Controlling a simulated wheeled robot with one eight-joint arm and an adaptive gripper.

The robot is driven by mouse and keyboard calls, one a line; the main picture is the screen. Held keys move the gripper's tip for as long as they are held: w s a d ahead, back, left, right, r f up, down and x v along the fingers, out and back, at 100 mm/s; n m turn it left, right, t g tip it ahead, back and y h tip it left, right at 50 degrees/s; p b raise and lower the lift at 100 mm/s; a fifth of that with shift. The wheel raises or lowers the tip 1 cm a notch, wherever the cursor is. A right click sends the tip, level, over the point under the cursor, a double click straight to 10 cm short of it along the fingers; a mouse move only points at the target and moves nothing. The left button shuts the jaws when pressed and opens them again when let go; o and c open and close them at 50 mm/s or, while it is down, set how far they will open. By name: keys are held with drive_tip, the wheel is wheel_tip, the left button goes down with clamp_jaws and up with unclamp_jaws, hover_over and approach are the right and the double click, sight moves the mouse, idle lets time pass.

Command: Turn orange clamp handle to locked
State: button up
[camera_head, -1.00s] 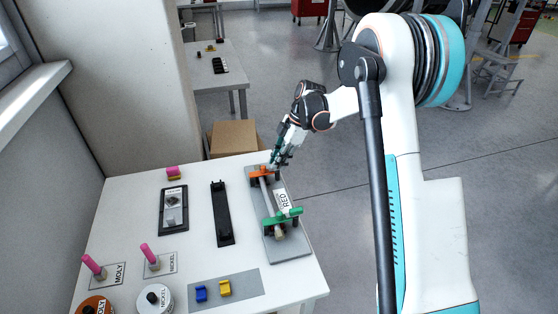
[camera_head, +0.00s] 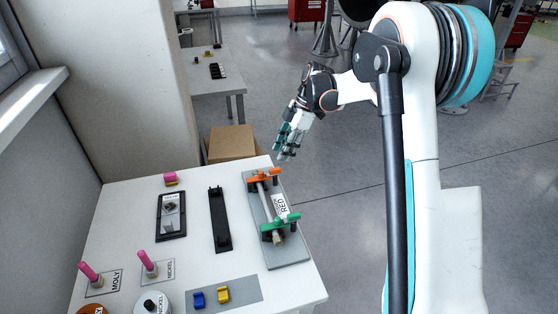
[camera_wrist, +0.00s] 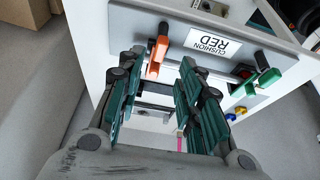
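The orange clamp handle (camera_head: 263,176) lies across the far end of a grey fixture plate (camera_head: 290,254) on the white table. A green handle (camera_head: 281,221) lies across the near end, roughly parallel to it. A rod runs between the two clamps. My gripper (camera_head: 284,156) is in the air beyond the table's far right edge, apart from the orange handle. In the wrist view my gripper (camera_wrist: 158,72) is open and empty. The orange handle (camera_wrist: 156,56) shows ahead, between the fingertips in the picture, and the green handle (camera_wrist: 262,78) is to the right.
A label (camera_head: 280,205) reading CUSHION RED is on the plate. A black holder (camera_head: 220,220) and a black tray (camera_head: 171,238) lie to the left. Blue and yellow clips (camera_head: 198,298) sit at the front. A cardboard box (camera_head: 232,143) stands behind the table. Free space lies right of the table.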

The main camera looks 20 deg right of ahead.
drive_tip(key=shift+v, duration=2.5)
drive_tip(key=s+a+r+m+t+h, duration=0.1)
drive_tip(key=s+a+r+m+t, duration=0.1)
drive_tip(key=s+r+m, duration=0.45)
drive_tip(key=s+a+r+m+t+h, duration=0.1)
drive_tip(key=s+a+r+m, duration=0.15)
drive_tip(key=s, duration=0.75)
drive_tip(key=s+f+m+t+h, duration=0.2)
drive_tip(key=s+m, duration=0.7)
drive_tip(key=s, duration=0.8)
drive_tip(key=shift+s+f+t, duration=0.2)
drive_tip(key=shift+f+t, duration=0.3)
drive_tip(key=shift+t, duration=0.6)
